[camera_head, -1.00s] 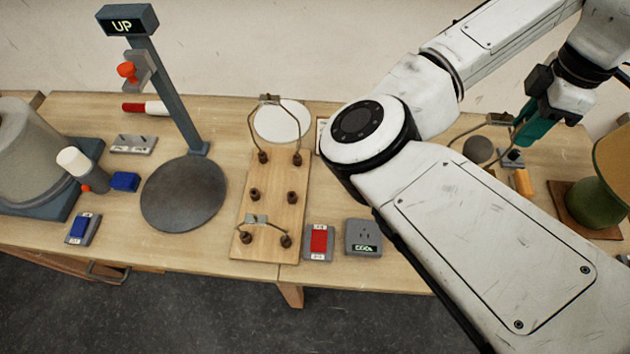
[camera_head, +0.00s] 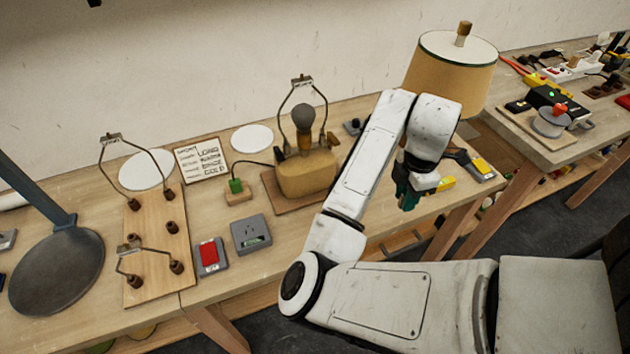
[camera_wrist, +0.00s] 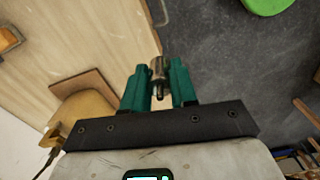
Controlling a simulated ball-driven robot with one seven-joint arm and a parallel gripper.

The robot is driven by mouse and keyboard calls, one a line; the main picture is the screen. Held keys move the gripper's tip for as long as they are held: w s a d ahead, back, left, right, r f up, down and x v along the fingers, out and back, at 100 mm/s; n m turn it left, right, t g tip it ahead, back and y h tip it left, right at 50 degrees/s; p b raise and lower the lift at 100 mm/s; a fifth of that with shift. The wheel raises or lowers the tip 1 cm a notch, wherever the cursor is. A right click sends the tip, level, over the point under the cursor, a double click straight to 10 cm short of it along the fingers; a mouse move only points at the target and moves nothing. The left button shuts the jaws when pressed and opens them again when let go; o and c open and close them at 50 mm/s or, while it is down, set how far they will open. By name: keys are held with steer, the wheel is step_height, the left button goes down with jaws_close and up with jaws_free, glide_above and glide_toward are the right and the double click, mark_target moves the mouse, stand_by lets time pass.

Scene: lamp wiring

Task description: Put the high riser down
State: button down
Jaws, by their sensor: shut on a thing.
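My gripper (camera_head: 407,197) hangs low at the right, near the front edge of the bench. In the wrist view its teal fingers (camera_wrist: 159,88) are shut on a small brownish metal cylinder with a thin pin (camera_wrist: 158,70), which I take to be the high riser. In the head view the riser cannot be made out. Below it in the wrist view are the wooden bench top (camera_wrist: 90,45) and dark floor (camera_wrist: 220,75). The riser looks held clear of the bench, near its edge.
A lamp with a bulb and wire harp (camera_head: 303,175) stands left of my arm. A large tan shade (camera_head: 450,75) stands behind my gripper. A yellow-topped grey device (camera_head: 482,167) lies to the right. A grey socket box (camera_head: 251,234) and red switch (camera_head: 209,255) are left.

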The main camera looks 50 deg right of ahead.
steer(key=w+d+f+b, duration=0.2)
steer(key=w+d+f, duration=0.2)
steer(key=w+d+f+b, duration=0.1)
steer(key=w+d+f, duration=0.4)
steer(key=shift+d+b, duration=0.3)
steer(key=shift+b, duration=0.05)
steer(key=shift+w+d+f, duration=0.15)
steer(key=shift+d+f, duration=0.1)
steer(key=shift+f, duration=0.1)
steer(key=shift+w+f, duration=0.1)
steer(key=shift+f, duration=1.55)
steer(key=c, duration=0.9)
jaws_free()
steer(key=shift+f, duration=0.1)
